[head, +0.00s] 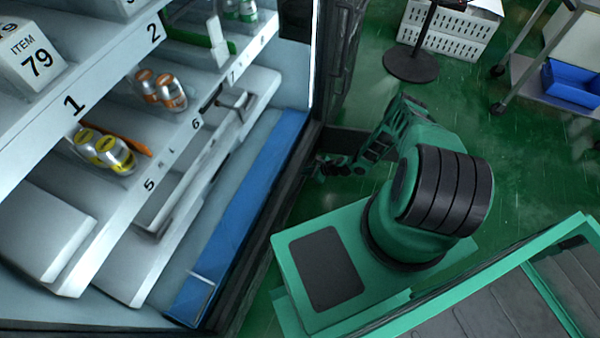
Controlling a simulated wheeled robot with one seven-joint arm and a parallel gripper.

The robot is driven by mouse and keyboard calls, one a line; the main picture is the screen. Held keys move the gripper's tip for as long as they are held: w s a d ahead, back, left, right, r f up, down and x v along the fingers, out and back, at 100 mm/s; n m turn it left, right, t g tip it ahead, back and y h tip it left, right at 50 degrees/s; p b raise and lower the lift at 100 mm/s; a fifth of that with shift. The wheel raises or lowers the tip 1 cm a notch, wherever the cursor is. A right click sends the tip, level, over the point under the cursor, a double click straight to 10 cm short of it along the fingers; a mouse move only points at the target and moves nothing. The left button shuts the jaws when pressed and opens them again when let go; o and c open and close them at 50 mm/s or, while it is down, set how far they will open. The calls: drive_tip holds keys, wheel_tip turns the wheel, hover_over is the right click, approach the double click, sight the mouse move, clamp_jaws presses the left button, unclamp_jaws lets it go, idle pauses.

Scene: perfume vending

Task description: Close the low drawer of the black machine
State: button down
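The black machine (277,205) stands on the left, its dark frame edge running diagonally and its lit shelves showing inside. A dark panel (346,141) sticks out from the frame's outer side, low down; it may be part of the low drawer, but most of it is hidden and I cannot tell how far out it is. My green arm reaches down beside the machine. My gripper (328,168) is small and dark, close to the frame and just in front of that panel. Its fingers are too small and dark to tell whether they are open or touching anything.
Inside the machine are cans (104,150), a white tray with a handle (190,187) and a blue strip (235,220). Behind stand a black post base (411,64), a white crate (455,35) and a cart with a blue bin (570,84). Green floor (525,170) is clear at right.

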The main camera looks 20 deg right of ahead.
drive_tip(key=f+v, duration=0.1)
drive_tip(key=v, duration=1)
drive_tip(key=shift+s+d, duration=0.4)
drive_tip(key=shift+s, duration=0.05)
drive_tip(key=shift+r, duration=0.15)
